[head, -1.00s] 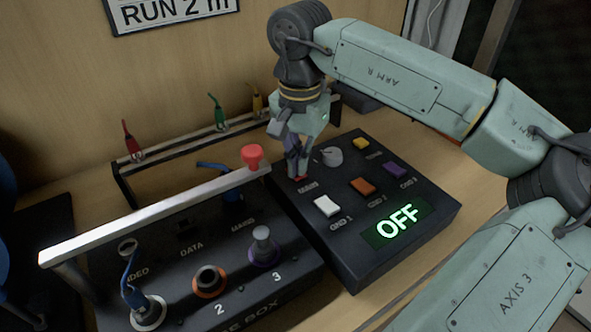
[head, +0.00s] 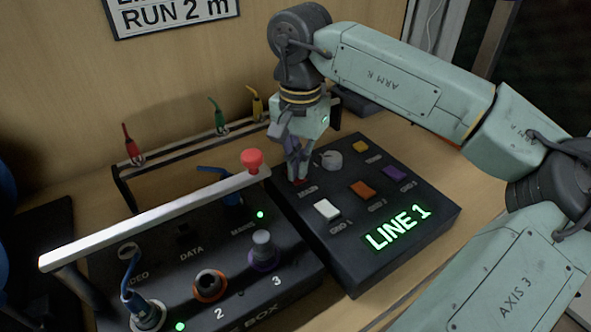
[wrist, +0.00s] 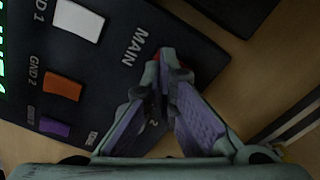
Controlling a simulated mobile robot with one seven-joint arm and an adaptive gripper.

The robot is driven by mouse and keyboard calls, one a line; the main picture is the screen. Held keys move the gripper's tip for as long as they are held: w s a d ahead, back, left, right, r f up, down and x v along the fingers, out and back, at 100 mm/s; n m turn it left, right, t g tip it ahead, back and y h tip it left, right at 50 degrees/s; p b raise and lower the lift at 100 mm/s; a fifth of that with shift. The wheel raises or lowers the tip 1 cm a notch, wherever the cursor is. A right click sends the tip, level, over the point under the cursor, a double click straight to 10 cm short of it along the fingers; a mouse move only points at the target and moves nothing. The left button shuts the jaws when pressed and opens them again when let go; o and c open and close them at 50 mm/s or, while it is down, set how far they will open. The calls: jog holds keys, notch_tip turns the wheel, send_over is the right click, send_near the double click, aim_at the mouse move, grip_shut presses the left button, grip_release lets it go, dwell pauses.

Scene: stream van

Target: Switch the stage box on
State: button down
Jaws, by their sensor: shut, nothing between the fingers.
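The black control panel (head: 340,255) lies on the bench, with a display (head: 398,228) that reads LINE 1 in green. My gripper (head: 298,178) is shut, with its fingertips down at the red MAIN button (head: 301,181), which they mostly cover. In the wrist view the closed fingertips (wrist: 165,62) meet beside the MAIN label, with a sliver of red behind them. The stage box (head: 190,265) stands left of the panel, and green lights glow on it by the MAINS label and near socket 1.
A grey dial (head: 331,158) and white (head: 327,210), orange (head: 362,189), purple (head: 393,173) and yellow (head: 361,146) buttons are on the panel. Coloured plugs stand on a rack behind.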

jog(key=shift+r+p, duration=1.85)
jog(key=shift+r, duration=1.1)
